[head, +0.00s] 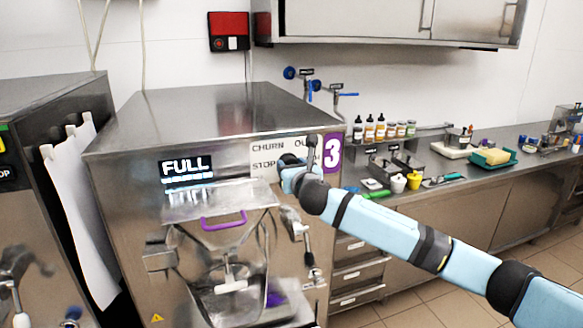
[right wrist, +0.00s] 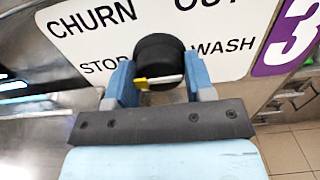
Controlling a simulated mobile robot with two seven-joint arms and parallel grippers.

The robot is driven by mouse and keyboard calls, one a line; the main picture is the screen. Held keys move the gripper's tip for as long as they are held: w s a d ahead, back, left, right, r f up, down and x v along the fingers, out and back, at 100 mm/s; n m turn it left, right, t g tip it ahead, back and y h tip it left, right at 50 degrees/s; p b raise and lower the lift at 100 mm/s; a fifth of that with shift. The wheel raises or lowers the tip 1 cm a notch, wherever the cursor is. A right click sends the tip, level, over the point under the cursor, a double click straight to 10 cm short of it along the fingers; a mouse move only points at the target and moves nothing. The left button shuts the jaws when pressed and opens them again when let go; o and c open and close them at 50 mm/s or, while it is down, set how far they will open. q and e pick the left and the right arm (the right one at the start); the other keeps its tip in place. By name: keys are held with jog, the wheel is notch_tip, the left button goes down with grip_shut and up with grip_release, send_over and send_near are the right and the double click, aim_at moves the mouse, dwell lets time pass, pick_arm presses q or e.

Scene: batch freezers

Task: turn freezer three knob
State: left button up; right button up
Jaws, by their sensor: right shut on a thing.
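Freezer three (head: 110,155) is a steel machine with a purple "3" label and a lit "FULL" display (head: 187,167). Its black round knob (right wrist: 158,48) sits on a white label plate (right wrist: 225,25) reading CHURN, STOP, WASH and a partly hidden "OU…" word. My right gripper (head: 287,167) is at this plate in the head view, its arm reaching in from the right and covering most of the knob. In the right wrist view my right gripper (right wrist: 160,85) is shut with its blue fingers on either side of the knob. A yellow-and-white bar crosses the knob's near side. My left gripper is out of view.
Below the display is a hopper door with a purple handle (head: 223,220) and a metal lever (head: 303,240) to its right. Another freezer (head: 40,100) stands close at left. A counter (head: 470,172) at right carries bottles, cups and a green tray.

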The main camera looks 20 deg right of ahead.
jog(key=shift+m, duration=0.3)
jog(key=shift+r+m+p, duration=0.15)
jog(key=shift+m+p, duration=0.8)
jog(key=shift+m, duration=7.8)
jog(key=shift+r+m+p, duration=0.15)
jog(key=shift+m+p, duration=0.75)
jog(key=shift+m, duration=7.85)
jog(key=o, duration=0.9)
jog(key=shift+w+f, duration=0.1)
jog(key=shift+f, duration=0.1)
